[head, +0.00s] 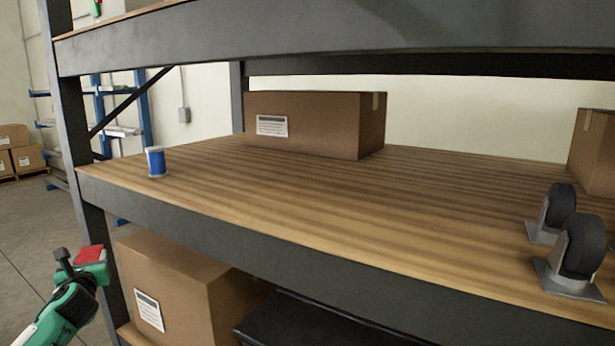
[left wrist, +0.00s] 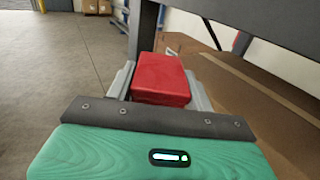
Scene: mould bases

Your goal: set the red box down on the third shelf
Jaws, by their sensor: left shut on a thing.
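The red box (head: 91,254) is at the lower left of the head view, held in my left gripper (head: 83,262). In the left wrist view the red box (left wrist: 161,79) sits between the two grey fingers of the left gripper (left wrist: 161,88). The gripper is shut on it. It is in front of the rack's left post, below the front edge of the wooden shelf (head: 330,215) that fills the head view. My right gripper is in neither view.
On the shelf stand a blue can (head: 156,162) at the left, a cardboard box (head: 310,125) at the back and casters (head: 575,262) at the right. The front middle of the shelf is clear. Another shelf (head: 330,28) is above. A large carton (head: 180,285) stands below.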

